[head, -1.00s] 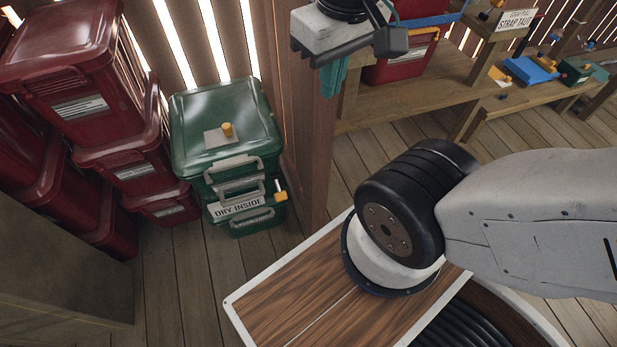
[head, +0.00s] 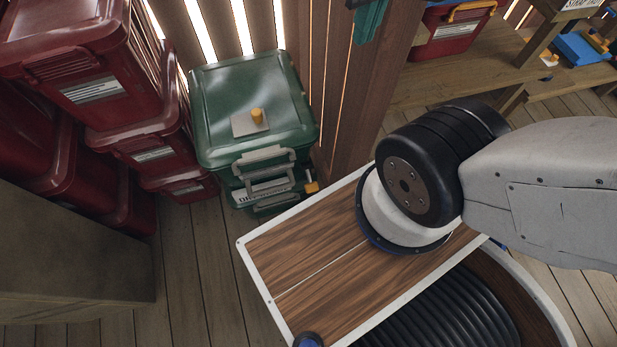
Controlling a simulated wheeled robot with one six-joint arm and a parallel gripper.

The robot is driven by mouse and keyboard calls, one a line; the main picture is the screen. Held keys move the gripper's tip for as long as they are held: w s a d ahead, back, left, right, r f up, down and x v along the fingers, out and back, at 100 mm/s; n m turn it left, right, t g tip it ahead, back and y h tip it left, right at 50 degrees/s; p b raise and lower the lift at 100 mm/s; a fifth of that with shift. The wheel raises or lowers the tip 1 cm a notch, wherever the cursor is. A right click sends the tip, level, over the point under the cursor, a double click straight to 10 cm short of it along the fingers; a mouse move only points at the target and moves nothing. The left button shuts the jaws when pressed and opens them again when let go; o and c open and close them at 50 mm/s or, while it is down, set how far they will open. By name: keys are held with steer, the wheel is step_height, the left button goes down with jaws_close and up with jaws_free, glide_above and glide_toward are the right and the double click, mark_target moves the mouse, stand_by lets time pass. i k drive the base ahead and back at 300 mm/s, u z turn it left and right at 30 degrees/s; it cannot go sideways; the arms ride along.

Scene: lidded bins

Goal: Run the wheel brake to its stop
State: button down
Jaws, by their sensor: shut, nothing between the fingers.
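No part is plainly marked as a wheel brake. A green lidded bin (head: 252,105) stands on the floor by the plank wall. A yellow knob (head: 257,115) stands on a grey plate on its lid. A small yellow-ended part (head: 311,187) sticks out at its front right corner; I cannot tell whether either is the brake.
Dark red bins (head: 110,95) are stacked left of the green bin. A grey-brown block (head: 75,245) stands at the lower left. A wooden bench (head: 450,75) with a red bin (head: 452,30) and a blue item (head: 585,48) is at the upper right. Floor boards are clear before the green bin.

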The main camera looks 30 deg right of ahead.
mark_target(311, 186)
steer(key=u, duration=1.6)
steer(key=k, duration=1.3)
steer(key=z, duration=0.35)
